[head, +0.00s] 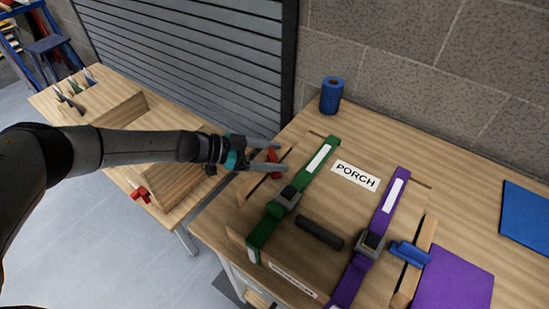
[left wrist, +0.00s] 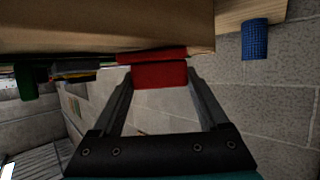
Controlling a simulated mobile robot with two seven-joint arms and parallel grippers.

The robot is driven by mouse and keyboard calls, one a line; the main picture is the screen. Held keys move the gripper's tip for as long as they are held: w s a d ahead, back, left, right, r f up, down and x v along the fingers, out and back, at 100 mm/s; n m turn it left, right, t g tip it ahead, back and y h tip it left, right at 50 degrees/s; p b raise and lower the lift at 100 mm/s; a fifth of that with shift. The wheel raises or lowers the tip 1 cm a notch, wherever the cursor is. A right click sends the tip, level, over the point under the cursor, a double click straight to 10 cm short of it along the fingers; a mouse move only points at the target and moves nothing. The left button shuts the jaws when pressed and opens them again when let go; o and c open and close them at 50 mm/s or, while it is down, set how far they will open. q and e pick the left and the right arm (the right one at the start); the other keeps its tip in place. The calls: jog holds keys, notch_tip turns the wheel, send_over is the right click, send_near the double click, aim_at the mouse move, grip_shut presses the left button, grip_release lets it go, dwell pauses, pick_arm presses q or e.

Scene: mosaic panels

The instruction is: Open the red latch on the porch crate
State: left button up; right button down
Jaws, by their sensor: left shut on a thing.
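The porch crate (head: 312,206) stands on the wooden bench, its lid marked by a white PORCH label (head: 355,176). A green strap (head: 318,163) and a purple strap (head: 388,207) cross it, each with a grey buckle. The red latch (head: 273,155) is at the crate's left side, partly hidden by my fingers. My left gripper (head: 281,156) is shut on it. In the left wrist view the red latch (left wrist: 160,75) sits between the two fingers, under the crate's edge. A blue latch (head: 409,253) is on the crate's right side. My right gripper is not in view.
A blue roll (head: 331,96) stands at the back of the bench. A purple sheet (head: 453,281) and a blue sheet (head: 528,218) lie to the right. A lower table at left holds an open wooden box (head: 122,110) and a red clamp-like piece (head: 141,194).

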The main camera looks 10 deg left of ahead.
pick_arm(q)
jog(key=m+g+b, duration=0.1)
jog(key=b, duration=0.1)
jog(key=m+g+b, duration=0.2)
jog(key=m+g+h+b, duration=0.1)
jog(key=b, duration=0.2)
jog(key=shift+a+f+m+g, duration=0.25)
jog(key=shift+a+m+g, duration=0.05)
jog(key=shift+a+g, duration=0.1)
jog(key=shift+r+m+g+b, duration=0.2)
jog(key=shift+m+g+b, duration=0.5)
jog(key=shift+b, duration=0.65)
jog(key=o, duration=1.2)
jog(key=shift+o, duration=0.2)
